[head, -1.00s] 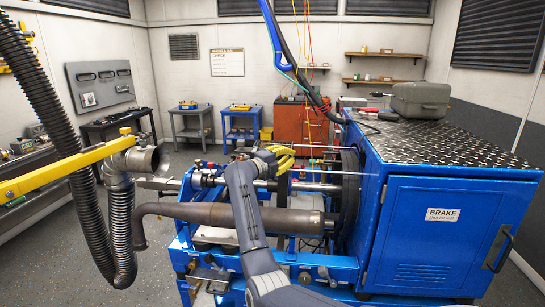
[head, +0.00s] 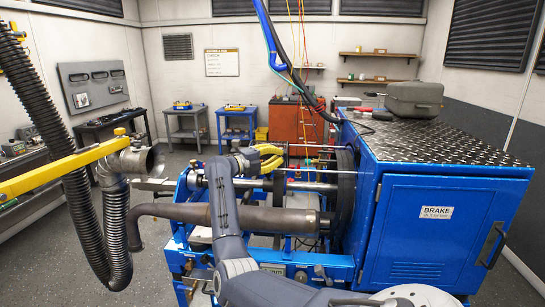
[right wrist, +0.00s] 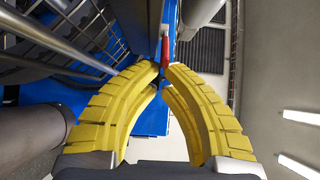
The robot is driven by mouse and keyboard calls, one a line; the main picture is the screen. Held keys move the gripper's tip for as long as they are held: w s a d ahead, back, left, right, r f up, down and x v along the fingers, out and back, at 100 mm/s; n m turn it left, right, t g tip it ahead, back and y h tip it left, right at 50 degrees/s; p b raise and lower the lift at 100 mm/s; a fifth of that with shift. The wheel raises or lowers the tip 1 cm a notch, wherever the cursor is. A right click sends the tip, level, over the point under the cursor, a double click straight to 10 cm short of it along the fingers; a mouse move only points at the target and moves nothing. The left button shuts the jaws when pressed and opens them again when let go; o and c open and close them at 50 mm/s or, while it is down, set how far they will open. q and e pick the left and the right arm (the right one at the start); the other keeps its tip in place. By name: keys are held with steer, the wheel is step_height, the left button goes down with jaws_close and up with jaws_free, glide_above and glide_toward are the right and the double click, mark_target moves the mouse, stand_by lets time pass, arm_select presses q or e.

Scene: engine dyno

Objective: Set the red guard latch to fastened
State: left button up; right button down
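The red guard latch (right wrist: 165,50) shows as a small upright red piece in the right wrist view, right at the tips of my right gripper (right wrist: 162,70). Its yellow curved fingers bow outward and their tips come close together around the red piece's lower end. I cannot tell whether they touch it. In the head view my right gripper (head: 284,154) is above the shafts of the blue test stand (head: 310,262), left of the dark round flange. The latch cannot be made out there. My left gripper is not in view.
A rusty pipe (head: 265,219) and steel shafts (head: 310,187) run below the gripper. The blue brake cabinet (head: 410,255) stands right. A yellow boom (head: 60,173) and black hose (head: 117,235) are left. A hanging cable (head: 292,65) comes down behind the gripper.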

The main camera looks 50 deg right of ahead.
steer(key=shift+w+a, duration=0.15)
steer(key=shift+w, duration=0.35)
steer(key=shift+w+a, duration=0.15)
steer(key=shift+w, duration=0.5)
steer(key=s+a, duration=0.2)
steer(key=s, duration=0.2)
steer(key=w+a, duration=0.7)
stand_by(0.7)
stand_by(0.4)
